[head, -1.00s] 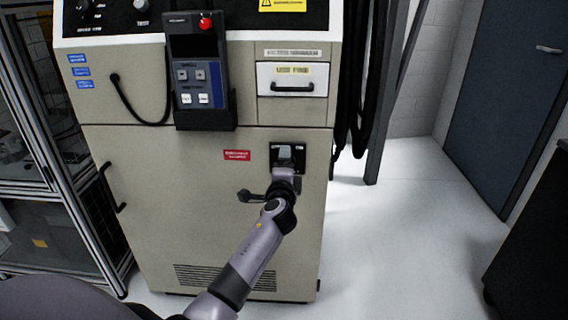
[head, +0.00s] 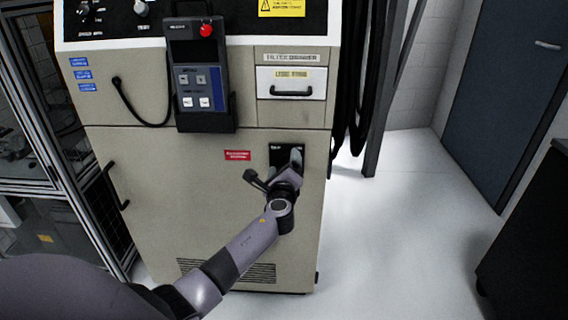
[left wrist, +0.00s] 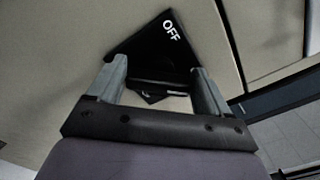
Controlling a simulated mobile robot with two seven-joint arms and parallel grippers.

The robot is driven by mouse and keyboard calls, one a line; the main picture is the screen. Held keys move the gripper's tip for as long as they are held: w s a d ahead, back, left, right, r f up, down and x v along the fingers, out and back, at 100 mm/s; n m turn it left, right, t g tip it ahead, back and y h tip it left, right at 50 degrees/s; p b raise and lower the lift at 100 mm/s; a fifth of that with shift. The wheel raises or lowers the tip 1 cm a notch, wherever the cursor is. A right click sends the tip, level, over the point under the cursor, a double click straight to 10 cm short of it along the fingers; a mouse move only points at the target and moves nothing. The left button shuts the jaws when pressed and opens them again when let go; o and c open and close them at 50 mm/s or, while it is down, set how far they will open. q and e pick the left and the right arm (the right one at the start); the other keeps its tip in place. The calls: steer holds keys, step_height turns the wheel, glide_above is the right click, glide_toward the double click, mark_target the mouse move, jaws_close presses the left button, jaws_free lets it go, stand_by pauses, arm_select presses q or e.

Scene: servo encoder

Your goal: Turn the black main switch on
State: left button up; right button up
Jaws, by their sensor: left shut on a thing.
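The black main switch has a square black plate (head: 276,153) on the lower right of the beige cabinet front. In the left wrist view the plate (left wrist: 150,48) is tilted and bears a white "OFF" label. My left gripper (head: 293,161) is at the plate, rolled to the right, and hides much of the switch. In the left wrist view its two fingers (left wrist: 157,88) stand on either side of the dark switch handle (left wrist: 158,89) and are shut on it. The handle's exact angle is hard to tell. My right gripper is not in view.
A red label (head: 237,155) is left of the switch. A teach pendant (head: 200,85) hangs above left, and a drawer (head: 291,82) is above. Black cables (head: 352,100) hang along the cabinet's right side.

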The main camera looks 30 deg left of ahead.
arm_select(q)
steer(key=shift+a, duration=0.1)
stand_by(0.4)
steer(key=o, duration=1)
steer(key=shift+c, duration=0.2)
steer(key=p+v, duration=0.1)
steer(key=v, duration=0.6)
